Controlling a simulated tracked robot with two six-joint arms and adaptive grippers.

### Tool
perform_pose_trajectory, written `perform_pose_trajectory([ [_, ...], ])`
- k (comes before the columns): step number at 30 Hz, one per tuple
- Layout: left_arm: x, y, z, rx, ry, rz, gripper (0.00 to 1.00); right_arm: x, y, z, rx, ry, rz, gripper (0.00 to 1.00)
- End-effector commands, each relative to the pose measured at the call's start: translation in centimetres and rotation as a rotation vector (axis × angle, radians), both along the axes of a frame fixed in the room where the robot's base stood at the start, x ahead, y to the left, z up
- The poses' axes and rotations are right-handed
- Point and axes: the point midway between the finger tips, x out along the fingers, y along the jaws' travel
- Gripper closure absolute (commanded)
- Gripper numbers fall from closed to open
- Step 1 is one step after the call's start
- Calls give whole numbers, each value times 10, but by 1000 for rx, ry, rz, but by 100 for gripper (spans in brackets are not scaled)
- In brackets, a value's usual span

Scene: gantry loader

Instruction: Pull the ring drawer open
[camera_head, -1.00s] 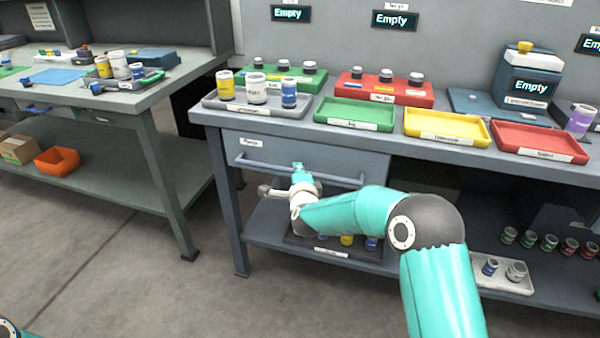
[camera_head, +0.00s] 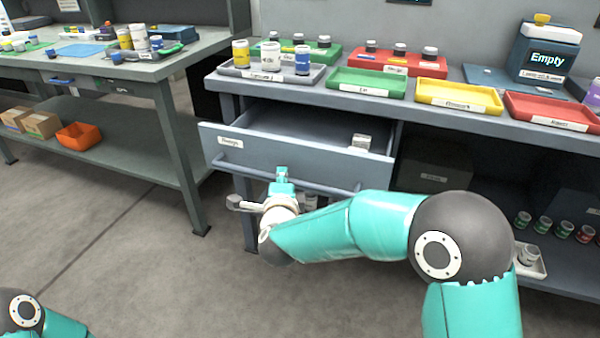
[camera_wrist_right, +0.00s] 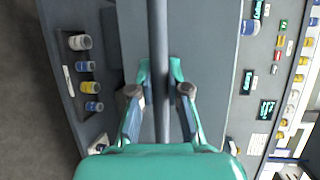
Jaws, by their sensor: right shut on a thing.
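The ring drawer (camera_head: 300,150) is a grey-blue drawer under the bench top, with a label at the left of its front. It stands partly open, and a small pale box (camera_head: 361,142) shows inside at the right. Its long bar handle (camera_head: 325,189) runs across the front. My right gripper (camera_head: 282,176) is shut on the handle near its middle. In the right wrist view the handle (camera_wrist_right: 158,40) runs between the two fingers of the right gripper (camera_wrist_right: 159,82). My left gripper is out of view; only part of my left arm shows at the lower left.
The bench top above holds a grey tray (camera_head: 312,82) with several jars, and green (camera_head: 366,92), yellow (camera_head: 458,107) and red (camera_head: 550,122) trays. A second workbench (camera_head: 160,68) stands at the left. The floor (camera_head: 120,250) before the drawer is clear.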

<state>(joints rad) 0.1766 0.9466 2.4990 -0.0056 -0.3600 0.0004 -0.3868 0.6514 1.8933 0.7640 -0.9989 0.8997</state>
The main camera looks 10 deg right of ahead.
Motion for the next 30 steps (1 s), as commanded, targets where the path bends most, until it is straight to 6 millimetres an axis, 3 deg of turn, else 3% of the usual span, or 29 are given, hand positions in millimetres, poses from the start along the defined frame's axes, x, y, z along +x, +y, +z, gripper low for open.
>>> perform_pose_trajectory([
  [1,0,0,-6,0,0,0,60,-9,11,-6,0,8,17,100],
  [9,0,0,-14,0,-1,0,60,-36,21,-5,-1,11,11,100],
  [23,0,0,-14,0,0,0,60,-40,21,-4,-2,10,3,100],
  [24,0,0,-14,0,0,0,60,-40,21,-4,-2,10,3,80],
  [28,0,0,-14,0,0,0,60,-40,20,-3,-1,8,1,59],
  [30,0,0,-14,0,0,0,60,-40,19,-2,-1,6,-1,59],
])
